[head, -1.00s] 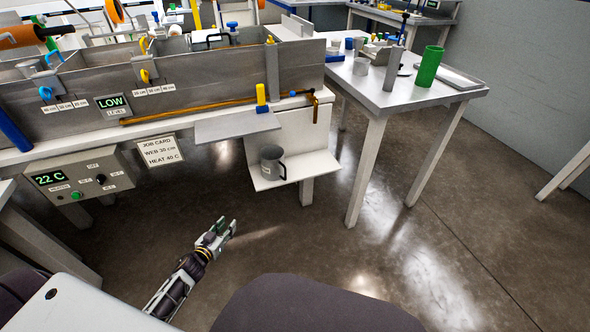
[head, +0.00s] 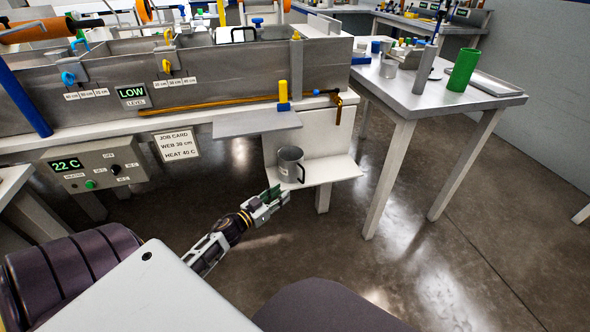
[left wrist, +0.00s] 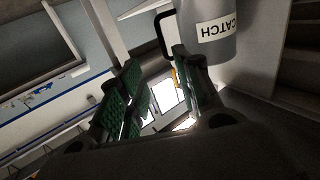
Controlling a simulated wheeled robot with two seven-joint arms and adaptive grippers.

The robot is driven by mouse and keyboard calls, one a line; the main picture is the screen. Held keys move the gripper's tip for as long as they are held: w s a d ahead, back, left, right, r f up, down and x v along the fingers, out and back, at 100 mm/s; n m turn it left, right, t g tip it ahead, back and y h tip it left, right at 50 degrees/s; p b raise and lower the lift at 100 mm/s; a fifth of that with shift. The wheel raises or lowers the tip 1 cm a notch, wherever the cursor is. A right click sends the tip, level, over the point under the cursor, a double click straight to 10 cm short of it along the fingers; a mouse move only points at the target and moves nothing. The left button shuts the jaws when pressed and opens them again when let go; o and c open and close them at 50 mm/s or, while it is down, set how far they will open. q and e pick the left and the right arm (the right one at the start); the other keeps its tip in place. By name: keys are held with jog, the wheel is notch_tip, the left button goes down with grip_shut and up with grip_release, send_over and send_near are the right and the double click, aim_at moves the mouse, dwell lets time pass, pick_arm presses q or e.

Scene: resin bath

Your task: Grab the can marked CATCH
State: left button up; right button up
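The grey can (head: 290,166) stands upright on a low white shelf, its dark handle on the right in the head view. In the left wrist view the can (left wrist: 212,32) fills the upper right, with a white CATCH label and a black handle to its left. My left gripper (head: 277,195) is just left of and in front of the can in the head view. In the left wrist view its green-padded fingers (left wrist: 155,90) are apart with nothing between them; the right finger overlaps the view near the can. Whether it touches the can is unclear. My right gripper is not in view.
The can's shelf (head: 335,170) hangs under a small grey ledge (head: 257,124) on the metal bath (head: 220,75). A heater control box (head: 105,163) is at left. A side table (head: 440,98) with a green cylinder (head: 464,69) stands at right. Open floor lies between.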

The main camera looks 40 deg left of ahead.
pick_arm(q)
jog(key=b, duration=0.1)
send_near(304, 176)
jog(key=shift+w+d+b, duration=0.2)
jog(key=shift+w+b, duration=0.1)
jog(key=shift+w, duration=0.75)
jog(key=shift+w+d+b, duration=0.2)
jog(key=shift+w+b, duration=0.1)
jog(key=shift+w, duration=1.15)
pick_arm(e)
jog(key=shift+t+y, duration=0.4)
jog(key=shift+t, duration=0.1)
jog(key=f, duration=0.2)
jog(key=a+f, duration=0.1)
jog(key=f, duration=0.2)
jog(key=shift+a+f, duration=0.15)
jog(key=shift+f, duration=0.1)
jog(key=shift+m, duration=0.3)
pick_arm(q)
jog(key=shift+w, duration=0.1)
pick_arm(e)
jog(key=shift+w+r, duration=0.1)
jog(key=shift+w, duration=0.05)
